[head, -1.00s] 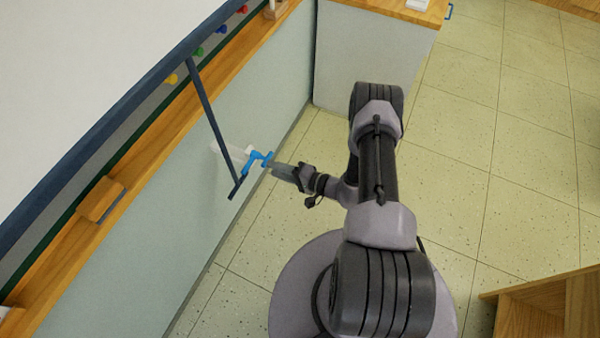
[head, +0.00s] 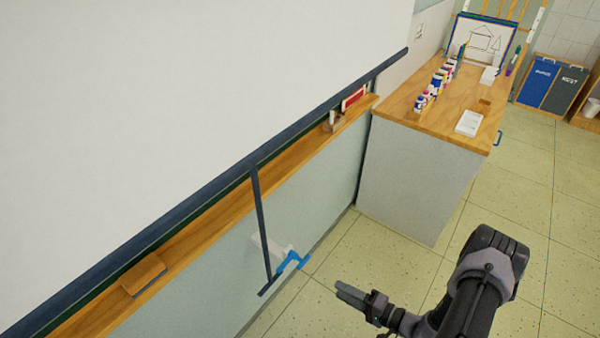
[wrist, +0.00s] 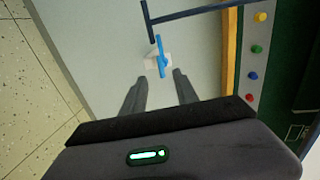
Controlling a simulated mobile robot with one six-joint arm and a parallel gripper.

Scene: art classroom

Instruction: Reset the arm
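My gripper (head: 352,293) is at the lower middle of the head view, held out over the floor to the right of a blue handle (head: 291,262). In the wrist view its two fingers (wrist: 159,95) are spread with nothing between them. The blue handle (wrist: 161,57) is beyond the fingertips there, with a gap. It sits by the lower end of a dark bar (head: 262,225) that hangs from the bottom rail (head: 215,185) of a large white screen (head: 200,90). A pale block (head: 268,246) shows behind the handle.
A wooden ledge (head: 205,225) with an eraser (head: 143,274) runs along the wall. A wood-topped cabinet (head: 400,185) with paint jars (head: 437,85) stands beyond. Coloured magnets (wrist: 256,48) show in the wrist view. Tiled floor (head: 540,225) is clear at right.

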